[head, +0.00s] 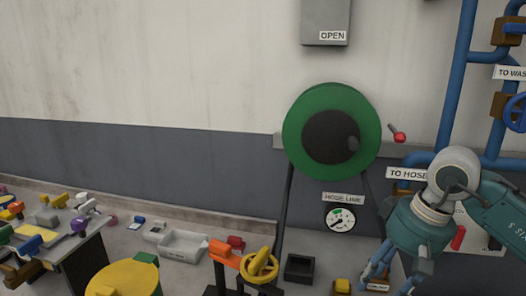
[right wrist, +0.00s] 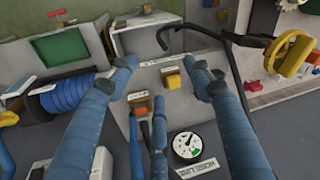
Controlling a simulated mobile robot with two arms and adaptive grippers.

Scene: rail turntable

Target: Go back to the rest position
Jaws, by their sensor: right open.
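My right gripper (head: 388,280) hangs at the lower right of the head view, fingers pointing down, in front of the wall below the hose-line gauge's right side. In the right wrist view its two blue fingers (right wrist: 162,66) are apart, with nothing held between them. A small yellow block (right wrist: 170,77) on a pale labelled surface shows beyond the gap; I see no contact with it. My left gripper is not in view.
A green reel (head: 295,130), a gauge (head: 340,218) and blue pipes (head: 455,75) are on the wall. A yellow handwheel (head: 260,265) stands below. A cluttered table (head: 75,240) is at left; a grey tray (head: 185,246) lies on the floor.

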